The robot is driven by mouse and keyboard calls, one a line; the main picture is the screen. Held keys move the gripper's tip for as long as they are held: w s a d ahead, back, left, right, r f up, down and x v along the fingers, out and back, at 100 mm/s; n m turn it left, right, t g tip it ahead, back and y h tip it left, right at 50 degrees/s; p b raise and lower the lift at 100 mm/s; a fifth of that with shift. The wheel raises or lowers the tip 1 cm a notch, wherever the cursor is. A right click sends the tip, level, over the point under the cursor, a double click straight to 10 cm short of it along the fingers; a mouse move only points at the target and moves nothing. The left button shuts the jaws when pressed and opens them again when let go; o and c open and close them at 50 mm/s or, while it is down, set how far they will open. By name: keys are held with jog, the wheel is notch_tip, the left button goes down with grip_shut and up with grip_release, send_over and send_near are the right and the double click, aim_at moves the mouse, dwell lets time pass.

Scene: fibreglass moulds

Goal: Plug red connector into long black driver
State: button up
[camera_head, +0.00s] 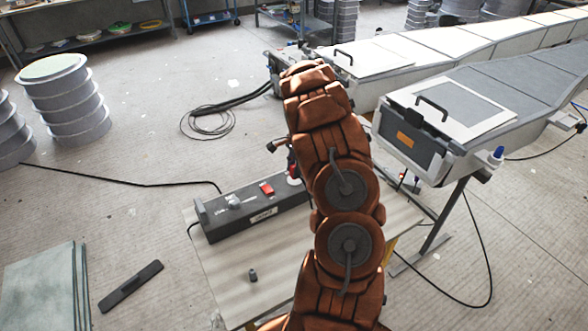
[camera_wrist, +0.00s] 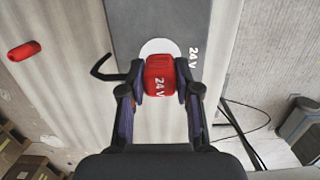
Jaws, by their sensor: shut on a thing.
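The red connector (camera_wrist: 160,78), marked 24 V, is between the fingers of my gripper (camera_wrist: 160,85) in the wrist view, and the gripper is shut on it. Behind it is the end of the long black driver (camera_wrist: 135,22), with a white disc (camera_wrist: 165,48) and a 24 V label. The connector overlaps the disc's lower part; I cannot tell whether it touches the driver. In the head view the driver (camera_head: 240,213) lies across the table (camera_head: 222,283), with a red part (camera_head: 266,188) on top. My arm hides its right end and most of the gripper.
A loose red piece (camera_wrist: 24,50) lies left of the driver in the wrist view. A small dark cylinder (camera_head: 253,275) stands on the table's front. A grey mould (camera_head: 440,125) stands close on the right. A black bar (camera_head: 130,287) lies on the floor, and cables run nearby.

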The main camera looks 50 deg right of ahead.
jog(key=shift+f, duration=0.55)
dwell(0.4)
jog(key=o, duration=1.2)
jog(key=shift+c, duration=0.2)
jog(key=shift+r, duration=0.1)
jog(key=r, duration=0.3)
jog(key=d+r, duration=0.1)
jog(key=r, duration=0.7)
jog(key=shift+s+d, duration=0.15)
jog(key=shift+r, duration=0.35)
